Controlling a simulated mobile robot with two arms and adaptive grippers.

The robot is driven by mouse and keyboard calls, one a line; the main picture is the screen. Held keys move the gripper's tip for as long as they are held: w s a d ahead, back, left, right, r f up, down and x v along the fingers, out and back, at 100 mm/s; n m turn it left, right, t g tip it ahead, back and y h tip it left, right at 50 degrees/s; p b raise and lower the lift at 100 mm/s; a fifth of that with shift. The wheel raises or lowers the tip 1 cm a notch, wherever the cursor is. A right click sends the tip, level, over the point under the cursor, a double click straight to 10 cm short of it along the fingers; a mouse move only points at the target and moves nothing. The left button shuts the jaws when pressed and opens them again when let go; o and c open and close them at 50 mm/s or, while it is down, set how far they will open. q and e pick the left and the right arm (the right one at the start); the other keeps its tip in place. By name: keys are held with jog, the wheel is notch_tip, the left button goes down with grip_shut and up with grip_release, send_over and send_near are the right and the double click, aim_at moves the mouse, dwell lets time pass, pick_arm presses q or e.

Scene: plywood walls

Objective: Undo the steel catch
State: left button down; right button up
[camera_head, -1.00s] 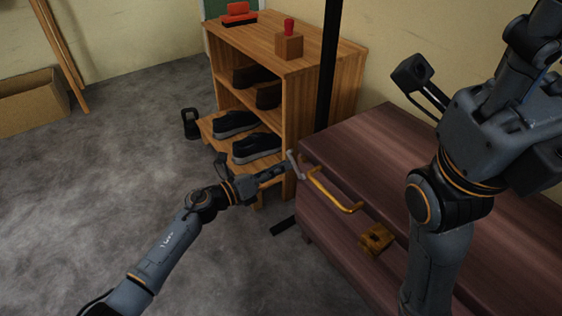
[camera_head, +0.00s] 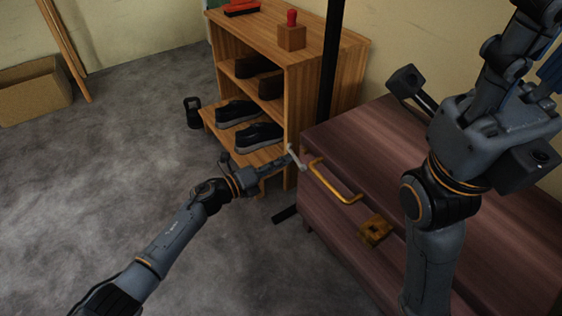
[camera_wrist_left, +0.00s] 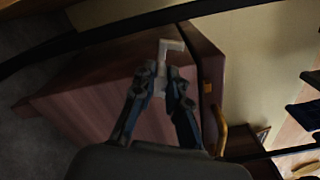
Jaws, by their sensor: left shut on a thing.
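The steel catch (camera_head: 297,158) is a pale grey bent piece at the near left corner of a dark reddish wooden chest (camera_head: 400,140). In the left wrist view the catch (camera_wrist_left: 170,47) looks L-shaped and sticks out beyond the fingertips. My left gripper (camera_head: 278,169) is shut on the catch; its fingers (camera_wrist_left: 160,82) close around the lower part, which they partly hide. My right gripper (camera_head: 515,60) is raised over the chest at the upper right, and its fingers cannot be made out clearly.
A yellow bar handle (camera_head: 335,187) and a brass-coloured block (camera_head: 375,230) are on the chest's front, right of the catch. A wooden shelf (camera_head: 350,80) with dark shoes and a black post (camera_head: 329,75) stand behind. Open floor (camera_head: 110,180) lies to the left.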

pick_arm(q)
jog(key=c, duration=1.3)
grip_release()
jog(key=shift+c, duration=0.2)
jog(key=shift+a, duration=0.1)
jog(key=v, duration=1.2)
jog(key=shift+f, duration=0.1)
